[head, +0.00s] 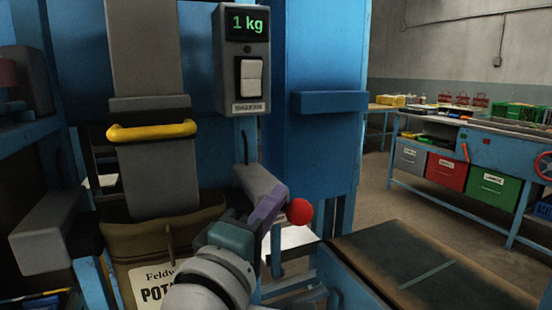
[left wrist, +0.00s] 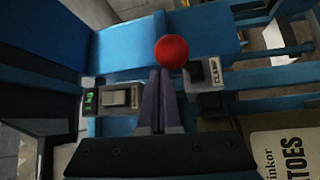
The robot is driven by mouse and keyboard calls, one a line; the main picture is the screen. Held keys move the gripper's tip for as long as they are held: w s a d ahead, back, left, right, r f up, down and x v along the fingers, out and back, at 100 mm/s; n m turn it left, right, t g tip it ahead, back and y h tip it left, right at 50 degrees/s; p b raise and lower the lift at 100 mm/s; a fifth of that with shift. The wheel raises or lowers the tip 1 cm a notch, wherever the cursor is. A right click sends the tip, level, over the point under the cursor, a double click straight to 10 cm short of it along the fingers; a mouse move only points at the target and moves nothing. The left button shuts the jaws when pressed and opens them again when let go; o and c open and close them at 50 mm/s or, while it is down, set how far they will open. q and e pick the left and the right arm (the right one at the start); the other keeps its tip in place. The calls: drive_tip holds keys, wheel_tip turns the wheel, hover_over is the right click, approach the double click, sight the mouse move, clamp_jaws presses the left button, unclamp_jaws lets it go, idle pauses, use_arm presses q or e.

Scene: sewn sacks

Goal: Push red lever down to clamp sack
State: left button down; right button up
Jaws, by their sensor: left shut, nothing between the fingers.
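The red ball knob (head: 298,211) of the lever is just to the right of my left gripper's purple fingers in the head view. My left gripper (head: 279,195) is shut and empty. In the left wrist view the red knob (left wrist: 171,52) is right at the shut fingertips (left wrist: 160,74); I cannot tell if they touch. The lever's arm is mostly hidden. A block marked CLAMP (left wrist: 208,76) is beside the knob. The brown sack (head: 122,240), with a white potato label (head: 150,284), hangs upright under the grey spout (head: 158,175), partly behind my arm. My right gripper is out of view.
A grey scale box (head: 242,60) reads 1 kg above the lever, with a white rocker switch (head: 250,82). A yellow handle (head: 152,130) crosses the spout. A dark conveyor belt (head: 420,265) lies at lower right. A blue bench (head: 480,150) with bins stands farther back.

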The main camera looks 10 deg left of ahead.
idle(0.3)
use_arm(q)
drive_tip(key=v, duration=1)
